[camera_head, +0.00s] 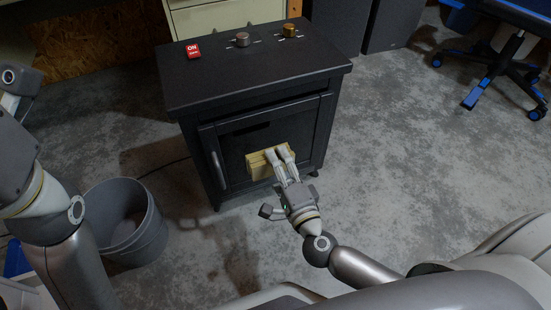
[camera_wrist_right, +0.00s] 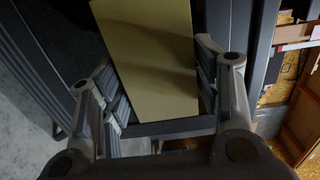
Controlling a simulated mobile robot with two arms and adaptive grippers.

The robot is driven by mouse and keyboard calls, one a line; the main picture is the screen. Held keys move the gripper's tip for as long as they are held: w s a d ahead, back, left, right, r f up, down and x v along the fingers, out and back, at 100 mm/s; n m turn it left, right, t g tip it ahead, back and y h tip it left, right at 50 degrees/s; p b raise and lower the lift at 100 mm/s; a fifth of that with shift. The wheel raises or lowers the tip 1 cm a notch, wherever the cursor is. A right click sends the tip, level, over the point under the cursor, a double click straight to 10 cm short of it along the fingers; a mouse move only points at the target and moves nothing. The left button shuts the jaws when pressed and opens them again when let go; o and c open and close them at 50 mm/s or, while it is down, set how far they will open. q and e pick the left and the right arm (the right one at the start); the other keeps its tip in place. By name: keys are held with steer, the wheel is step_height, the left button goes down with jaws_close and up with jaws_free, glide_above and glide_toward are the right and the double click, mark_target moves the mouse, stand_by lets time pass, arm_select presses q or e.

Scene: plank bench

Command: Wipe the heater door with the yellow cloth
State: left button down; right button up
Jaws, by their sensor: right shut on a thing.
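The heater (camera_head: 245,75) is a dark box standing on the floor, with its door (camera_head: 230,150) facing me. The door looks closed and has an upright handle (camera_head: 217,170) at its left side and a dark slot near its top. My right gripper (camera_head: 280,153) is shut on the yellow cloth (camera_head: 258,168), which looks like a flat, thick pad. The cloth is in front of the door; I cannot tell whether it touches. The right wrist view shows the cloth (camera_wrist_right: 155,55) between the fingers (camera_wrist_right: 160,85). My left gripper is out of view; only my left arm shows.
A red switch (camera_head: 193,51), a silver knob (camera_head: 242,39) and a brass knob (camera_head: 290,30) sit on the heater's top. A grey bin (camera_head: 125,215) stands left of the heater. A blue-black chair (camera_head: 510,50) is at far right. Concrete floor right of the heater is clear.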

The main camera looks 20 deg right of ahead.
steer(key=shift+s+d, duration=0.1)
steer(key=shift+s, duration=1.4)
